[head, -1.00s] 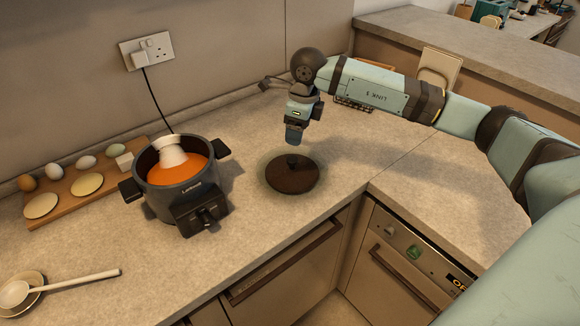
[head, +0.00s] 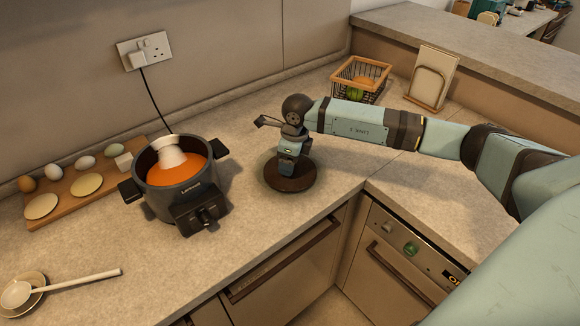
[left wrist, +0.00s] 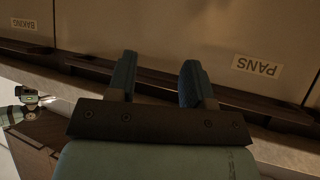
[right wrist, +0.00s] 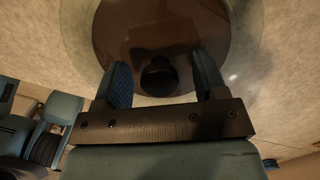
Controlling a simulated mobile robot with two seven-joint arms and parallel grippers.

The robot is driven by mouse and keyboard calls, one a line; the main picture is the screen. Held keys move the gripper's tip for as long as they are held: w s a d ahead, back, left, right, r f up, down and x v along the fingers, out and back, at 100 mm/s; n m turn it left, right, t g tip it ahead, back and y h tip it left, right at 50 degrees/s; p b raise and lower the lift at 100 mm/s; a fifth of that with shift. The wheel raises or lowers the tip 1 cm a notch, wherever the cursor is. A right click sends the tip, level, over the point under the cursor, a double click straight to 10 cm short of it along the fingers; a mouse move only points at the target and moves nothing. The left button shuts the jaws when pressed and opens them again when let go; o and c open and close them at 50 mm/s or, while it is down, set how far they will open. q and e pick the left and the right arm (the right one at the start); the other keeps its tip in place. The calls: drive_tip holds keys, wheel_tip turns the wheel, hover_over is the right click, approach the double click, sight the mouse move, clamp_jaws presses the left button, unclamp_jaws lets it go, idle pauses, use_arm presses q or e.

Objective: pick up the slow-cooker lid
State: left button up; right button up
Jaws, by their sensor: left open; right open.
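The slow-cooker lid (head: 290,185) lies on the counter, a dark disc with a clear rim, right of the slow cooker. The slow cooker (head: 182,180) stands uncovered and holds orange liquid and a white piece. My right gripper (head: 287,170) points down over the lid and hides its knob in the head view. In the right wrist view the black knob (right wrist: 159,78) lies between the open fingers of the right gripper (right wrist: 163,80); I cannot tell whether they touch it. My left gripper (left wrist: 156,80) is open and empty, in front of cupboard fronts, outside the head view.
A board (head: 78,190) with eggs and flat rounds lies left of the cooker. A ladle (head: 60,287) rests on a small dish at front left. A wire basket (head: 360,82) and an upright board holder (head: 432,80) stand at the back right. A cord runs from the cooker to the wall socket.

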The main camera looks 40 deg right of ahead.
clamp_jaws()
